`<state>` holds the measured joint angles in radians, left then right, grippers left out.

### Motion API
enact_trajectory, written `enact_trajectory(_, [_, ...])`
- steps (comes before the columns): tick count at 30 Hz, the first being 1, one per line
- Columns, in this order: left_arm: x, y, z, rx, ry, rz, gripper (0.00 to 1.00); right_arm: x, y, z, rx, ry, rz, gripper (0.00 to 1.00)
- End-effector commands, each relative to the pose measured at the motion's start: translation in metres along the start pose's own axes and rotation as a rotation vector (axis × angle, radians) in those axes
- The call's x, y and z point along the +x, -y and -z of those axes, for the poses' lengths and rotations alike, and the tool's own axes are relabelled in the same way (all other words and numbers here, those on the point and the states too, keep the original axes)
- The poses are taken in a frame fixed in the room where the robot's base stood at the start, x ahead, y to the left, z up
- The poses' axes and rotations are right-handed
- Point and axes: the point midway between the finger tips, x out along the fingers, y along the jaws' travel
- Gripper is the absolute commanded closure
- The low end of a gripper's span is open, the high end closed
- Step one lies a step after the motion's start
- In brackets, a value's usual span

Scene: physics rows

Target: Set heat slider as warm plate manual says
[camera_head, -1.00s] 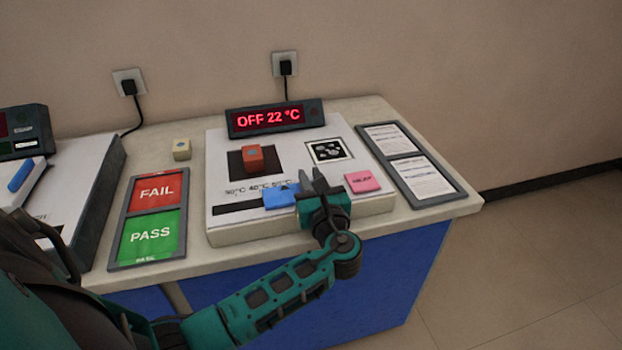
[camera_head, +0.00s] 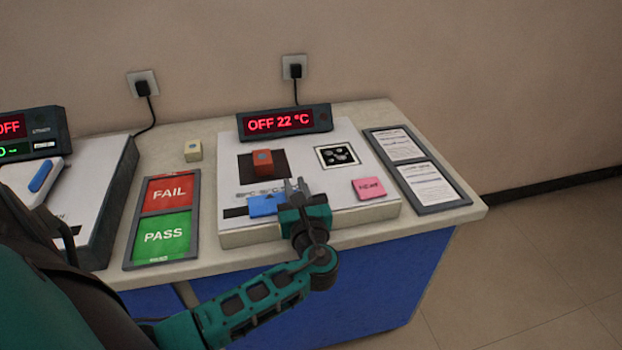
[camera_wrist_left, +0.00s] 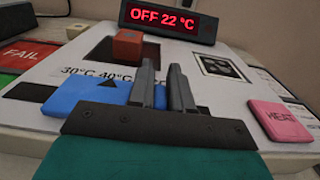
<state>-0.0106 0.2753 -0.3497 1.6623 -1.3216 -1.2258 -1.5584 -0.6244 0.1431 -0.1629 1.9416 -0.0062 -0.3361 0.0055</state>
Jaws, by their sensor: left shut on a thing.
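The warm plate (camera_head: 235,239) is a white panel with a display (camera_head: 285,122) reading OFF 22 °C. The blue heat slider (camera_head: 262,205) sits in a dark slot at its front left. In the left wrist view the slider (camera_wrist_left: 80,92) has an arrow just below the 40 °C label; 30 °C is to its left, and labels further right are hidden by my fingers. My left gripper (camera_head: 297,185) is shut on the slider's right part, with blue showing between the fingers (camera_wrist_left: 163,75). My right gripper is not in view.
An orange block (camera_head: 263,163) sits on the plate's dark square. The manual board (camera_head: 444,207) with two printed sheets lies at right; its text is too small to read. FAIL and PASS fields (camera_head: 164,216), a pale cube (camera_head: 193,150) and another device (camera_head: 105,205) are at left.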

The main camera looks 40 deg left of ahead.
Motion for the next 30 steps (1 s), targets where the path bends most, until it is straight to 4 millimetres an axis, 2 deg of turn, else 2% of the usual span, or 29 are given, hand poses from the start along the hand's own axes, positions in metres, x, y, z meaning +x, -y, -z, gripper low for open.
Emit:
enact_trajectory(8, [0.001, -0.001, -0.001, -0.004, 0.0, -0.001, 1.0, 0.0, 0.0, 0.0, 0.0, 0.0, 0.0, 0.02])
enact_trajectory(9, [0.001, -0.001, -0.001, -0.004, 0.001, -0.001, 0.79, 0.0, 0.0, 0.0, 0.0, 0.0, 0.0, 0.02])
enact_trajectory(15, [0.001, -0.001, -0.001, -0.004, 0.0, 0.0, 0.6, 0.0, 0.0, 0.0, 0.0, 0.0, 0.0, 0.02])
enact_trajectory(24, [-0.003, -0.001, 0.0, -0.004, -0.001, 0.001, 0.6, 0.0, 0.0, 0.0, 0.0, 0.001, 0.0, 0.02])
enact_trajectory(26, [-0.008, 0.0, 0.0, -0.004, -0.002, 0.002, 0.6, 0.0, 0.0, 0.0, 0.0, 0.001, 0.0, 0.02])
enact_trajectory(30, [-0.031, -0.001, 0.001, -0.005, -0.005, 0.002, 0.6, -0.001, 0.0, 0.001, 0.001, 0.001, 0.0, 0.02])
